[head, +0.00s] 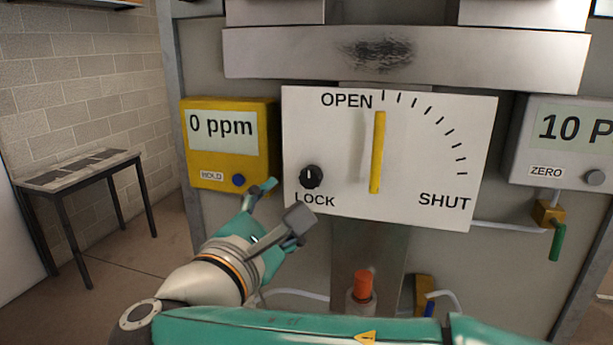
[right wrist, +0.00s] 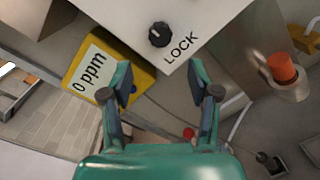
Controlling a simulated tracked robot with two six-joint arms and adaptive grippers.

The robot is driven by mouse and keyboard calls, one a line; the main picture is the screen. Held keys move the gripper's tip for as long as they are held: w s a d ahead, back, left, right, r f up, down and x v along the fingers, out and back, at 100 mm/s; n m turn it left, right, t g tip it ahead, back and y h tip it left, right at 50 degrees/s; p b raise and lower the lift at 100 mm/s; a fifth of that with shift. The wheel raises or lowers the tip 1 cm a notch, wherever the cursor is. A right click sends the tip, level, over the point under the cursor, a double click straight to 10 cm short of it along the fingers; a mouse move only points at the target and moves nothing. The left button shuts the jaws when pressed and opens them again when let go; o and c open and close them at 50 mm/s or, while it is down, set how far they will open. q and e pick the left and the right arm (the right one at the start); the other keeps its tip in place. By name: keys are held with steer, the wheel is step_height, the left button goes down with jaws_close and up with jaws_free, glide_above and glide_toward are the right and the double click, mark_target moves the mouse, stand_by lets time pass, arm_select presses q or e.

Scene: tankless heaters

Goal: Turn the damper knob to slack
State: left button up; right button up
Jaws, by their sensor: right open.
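The damper knob (head: 312,177) is a small round black knob with a white mark, low on the left of a white damper plate (head: 420,180). Its mark points about straight up, and the word LOCK stands below it. A yellow damper lever (head: 378,150) stands upright by OPEN; SHUT is at the lower right. My right gripper (head: 283,202) is open and empty, below and left of the knob, apart from it. In the right wrist view the knob (right wrist: 159,34) lies beyond the gap between the open fingers (right wrist: 160,75). My left gripper is not in view.
A yellow 0 ppm meter (head: 220,178) with a blue button is left of the plate. A grey meter (head: 530,150) with a ZERO button is at the right. An orange-red cap (head: 363,284) and a green handle (head: 557,241) are lower down. A table (head: 80,169) stands far left.

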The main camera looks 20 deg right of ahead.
mark_target(308, 180)
steer(key=p+x, duration=0.2)
steer(key=x, duration=0.8)
steer(key=shift+w+d, duration=0.25)
steer(key=c, duration=1.2)
steer(key=shift+o, duration=0.2)
steer(key=shift+f+m+b, duration=0.3)
steer(key=shift+m+b, duration=0.1)
steer(key=shift+b, duration=0.45)
steer(key=shift+m+b, duration=0.3)
steer(key=shift+b, duration=0.05)
steer(key=shift+r, duration=0.25)
